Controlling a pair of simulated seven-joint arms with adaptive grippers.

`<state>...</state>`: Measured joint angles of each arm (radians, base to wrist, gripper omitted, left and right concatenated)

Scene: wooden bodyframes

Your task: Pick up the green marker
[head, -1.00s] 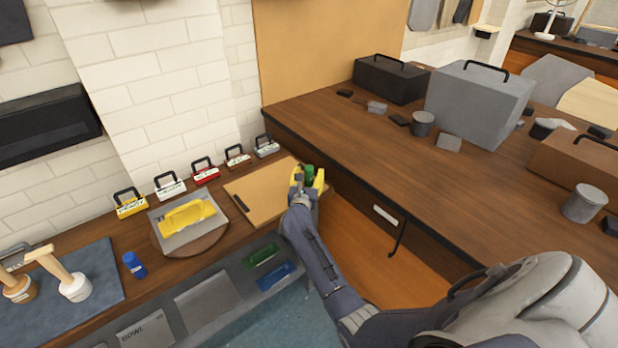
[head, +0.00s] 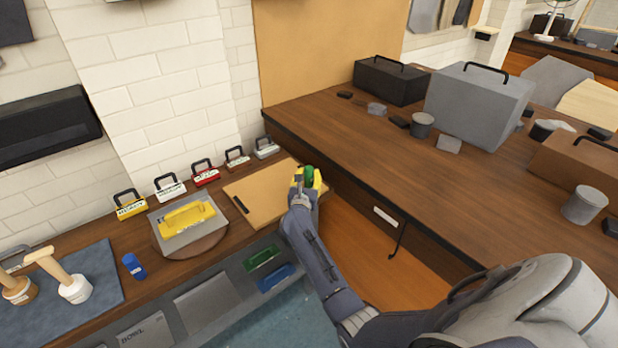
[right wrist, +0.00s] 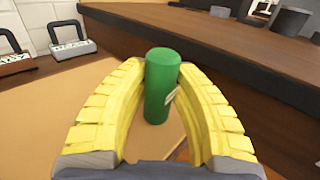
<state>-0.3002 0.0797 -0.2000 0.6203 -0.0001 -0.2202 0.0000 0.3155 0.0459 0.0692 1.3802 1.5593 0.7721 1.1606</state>
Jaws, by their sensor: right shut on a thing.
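The green marker (right wrist: 162,84) is a short green cylinder with a small pale label, upright between the yellow fingers of my right gripper (right wrist: 163,100) in the right wrist view. In the head view the green marker (head: 309,174) shows at the tip of my right gripper (head: 307,180), near the right end of the tan board. The right gripper is shut on it. Whether the marker's base touches the board is hidden. My left gripper is not in view.
The tan board (head: 264,205) lies on the left counter with a black marker (head: 241,204) on it. A yellow tool on a grey plate (head: 187,219), a blue cylinder (head: 134,266) and several handled blocks stand left. The dark brown bench (head: 345,135) rises at right.

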